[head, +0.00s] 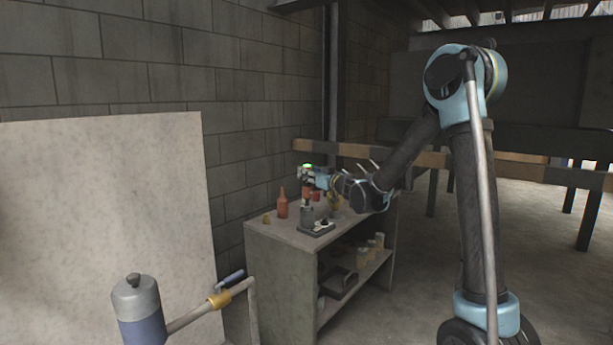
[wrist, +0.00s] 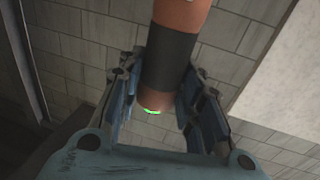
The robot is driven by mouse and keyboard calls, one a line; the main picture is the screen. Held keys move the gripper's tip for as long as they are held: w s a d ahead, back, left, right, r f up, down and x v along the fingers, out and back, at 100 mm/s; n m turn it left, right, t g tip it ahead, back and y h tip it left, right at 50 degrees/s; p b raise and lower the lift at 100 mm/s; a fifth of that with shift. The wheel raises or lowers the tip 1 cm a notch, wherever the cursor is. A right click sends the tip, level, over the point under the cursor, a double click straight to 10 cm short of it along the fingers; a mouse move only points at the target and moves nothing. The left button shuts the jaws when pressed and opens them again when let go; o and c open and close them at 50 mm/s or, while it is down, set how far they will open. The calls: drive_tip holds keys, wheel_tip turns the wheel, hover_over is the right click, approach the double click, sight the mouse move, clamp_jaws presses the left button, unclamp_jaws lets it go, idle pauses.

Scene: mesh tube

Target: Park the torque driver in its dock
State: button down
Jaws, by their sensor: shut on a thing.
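The torque driver (wrist: 168,60) is an orange-brown cylinder with a black band and a green lit ring at one end. In the wrist view it lies between the two blue-grey fingers of my gripper (wrist: 160,85), which is shut on it. In the head view my gripper (head: 318,178) is above the bench top, and the driver is small and partly hidden there, with a green glow at its top. Just below is what looks like the dock (head: 318,230), a dark flat base with a grey upright cylinder. I cannot tell whether the driver touches it.
The bench (head: 280,233) has a lower shelf holding a dark tray (head: 338,281) and several jars. An orange bottle (head: 282,203) and a small yellowish item (head: 266,218) stand left of the dock. A pale panel (head: 100,190) stands left; a striped rail runs behind.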

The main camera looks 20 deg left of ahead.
sight(310, 190)
drive_tip(key=shift+f, duration=3.4)
idle(4.1)
drive_tip(key=c, duration=1.1)
unclamp_jaws()
drive_tip(key=shift+o, duration=0.2)
drive_tip(key=shift+s+d, duration=0.1)
